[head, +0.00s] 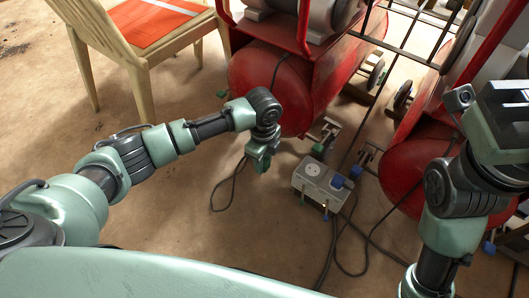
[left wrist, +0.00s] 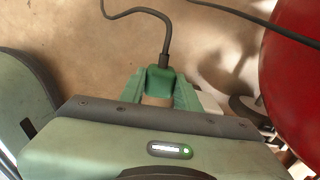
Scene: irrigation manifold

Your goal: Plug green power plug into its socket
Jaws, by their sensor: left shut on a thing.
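My left gripper (head: 261,163) is shut on the green power plug, above the floor to the left of the white socket box. In the left wrist view the green plug (left wrist: 159,79) sits between the two green fingers, its black cord leading away from its back end. The white socket box (head: 311,191) lies on the floor. Its left round outlet (head: 314,169) looks empty, and a blue plug (head: 337,181) sits at its middle. My right gripper (head: 503,115) is at the right edge of the head view; its fingers cannot be made out.
Red tanks (head: 270,82) stand on wheels behind the box, and another red tank (head: 401,166) is close on its right. Black cables (head: 335,242) run over the floor. A wooden chair (head: 138,62) stands at the upper left. The floor left of the box is mostly clear.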

